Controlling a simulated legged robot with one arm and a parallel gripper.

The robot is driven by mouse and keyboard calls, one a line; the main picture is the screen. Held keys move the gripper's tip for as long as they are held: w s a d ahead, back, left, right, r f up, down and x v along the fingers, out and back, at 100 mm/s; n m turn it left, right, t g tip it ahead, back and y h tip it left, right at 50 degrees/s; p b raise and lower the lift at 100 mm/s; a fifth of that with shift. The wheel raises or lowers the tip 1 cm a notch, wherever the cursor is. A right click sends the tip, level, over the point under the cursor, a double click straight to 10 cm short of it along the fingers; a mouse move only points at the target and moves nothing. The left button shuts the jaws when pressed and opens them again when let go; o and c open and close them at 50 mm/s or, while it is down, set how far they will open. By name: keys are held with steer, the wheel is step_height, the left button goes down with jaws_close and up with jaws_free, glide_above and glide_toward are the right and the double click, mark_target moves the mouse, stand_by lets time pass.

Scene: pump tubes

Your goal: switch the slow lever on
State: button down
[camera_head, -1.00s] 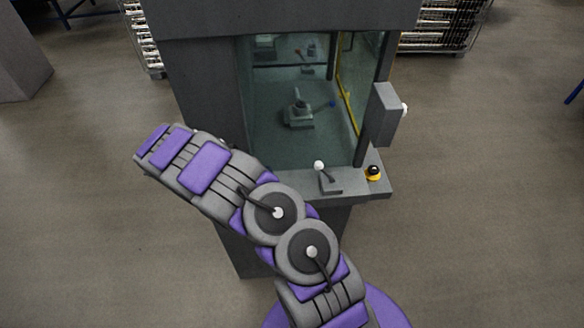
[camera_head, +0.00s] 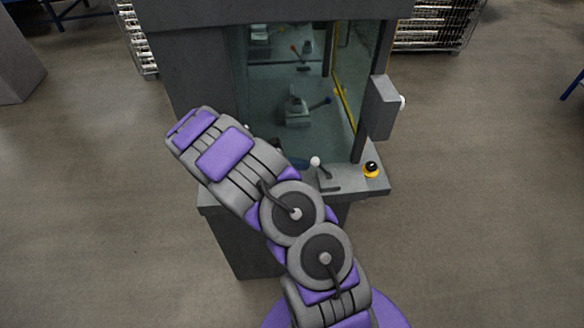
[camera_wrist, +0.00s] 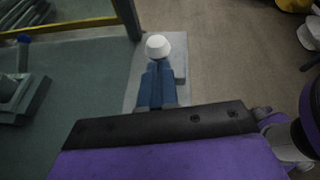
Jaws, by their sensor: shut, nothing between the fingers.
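A lever with a white ball knob (camera_head: 315,161) stands on the front ledge of the grey cabinet. I see no label saying which lever is the slow one. My gripper (camera_head: 303,163) is mostly hidden behind my arm in the head view; a bit of blue shows just left of this lever. In the wrist view my gripper (camera_wrist: 157,67) has its blue fingers together, empty, pointing at a white knob (camera_wrist: 158,46) just beyond the tips. The knob's shaft is hidden there, and I cannot tell whether the fingers touch it.
A black knob on a yellow base (camera_head: 371,169) sits right of the lever on the ledge. A grey box (camera_head: 381,107) with a white knob is on the cabinet's right side. Inside stands a blue-tipped lever (camera_head: 327,99). The yellow-edged opening is left of the ledge in the wrist view.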

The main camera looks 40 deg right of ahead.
steer(key=shift+r, duration=0.15)
steer(key=shift+s+d+r+y+p, duration=0.2)
steer(key=shift+r+y+p, duration=0.15)
steer(key=shift+p, duration=0.35)
steer(key=shift+d+r, duration=0.1)
steer(key=shift+s+d+r+t+y+p, duration=0.2)
steer(key=shift+d+r+t+y+p, duration=0.25)
steer(key=shift+p, duration=0.6)
steer(key=s+d+r+t+y+p, duration=0.2)
steer(key=d+y+p, duration=0.4)
steer(key=p, duration=0.6)
steer(key=shift+s+d+r+m+t+y+p, duration=0.35)
steer(key=shift+s+d+t, duration=0.5)
steer(key=shift+s, duration=0.5)
steer(key=shift+s+d, duration=0.1)
steer(key=shift+r, duration=0.1)
